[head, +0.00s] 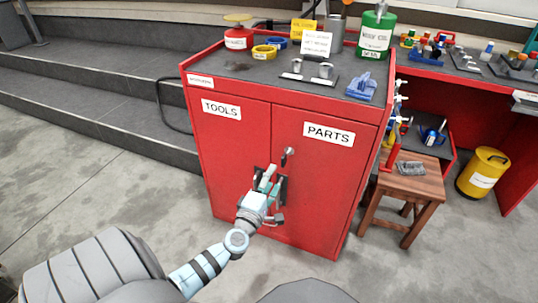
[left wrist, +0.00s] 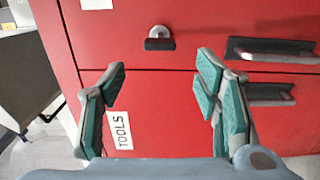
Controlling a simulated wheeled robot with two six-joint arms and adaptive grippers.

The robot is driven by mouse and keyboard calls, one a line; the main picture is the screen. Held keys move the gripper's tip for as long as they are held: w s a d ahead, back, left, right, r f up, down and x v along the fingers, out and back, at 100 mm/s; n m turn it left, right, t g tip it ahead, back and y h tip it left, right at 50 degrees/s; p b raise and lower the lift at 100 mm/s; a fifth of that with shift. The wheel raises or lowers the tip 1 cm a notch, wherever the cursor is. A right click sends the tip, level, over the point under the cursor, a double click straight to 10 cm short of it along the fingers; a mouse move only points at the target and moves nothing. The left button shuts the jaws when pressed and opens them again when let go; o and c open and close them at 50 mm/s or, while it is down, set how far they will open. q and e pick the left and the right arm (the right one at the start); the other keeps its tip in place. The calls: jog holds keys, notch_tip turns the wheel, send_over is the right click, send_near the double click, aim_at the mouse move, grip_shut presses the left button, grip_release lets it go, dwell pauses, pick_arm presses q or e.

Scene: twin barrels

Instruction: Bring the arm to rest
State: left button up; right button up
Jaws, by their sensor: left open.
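My left gripper (head: 271,190) is in front of the red cabinet (head: 235,150), near its two dark door handles, which it partly hides. In the left wrist view my left gripper (left wrist: 161,80) is open, its teal pads wide apart with nothing between them. Beyond it are the closed red doors, the lock knob (left wrist: 159,40) and the two handles, one (left wrist: 272,50) above the other (left wrist: 268,93) in that turned view. I cannot tell how close the fingers are to the doors. My right gripper is out of view.
The cabinet top holds cans, tape rolls and a green drum (head: 376,38). A wooden stool (head: 404,187) and a yellow bucket (head: 483,172) stand at right. Grey steps (head: 95,100) rise behind at left. The floor at left front is clear.

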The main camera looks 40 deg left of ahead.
pick_arm(q)
jog(key=shift+v, duration=1.1)
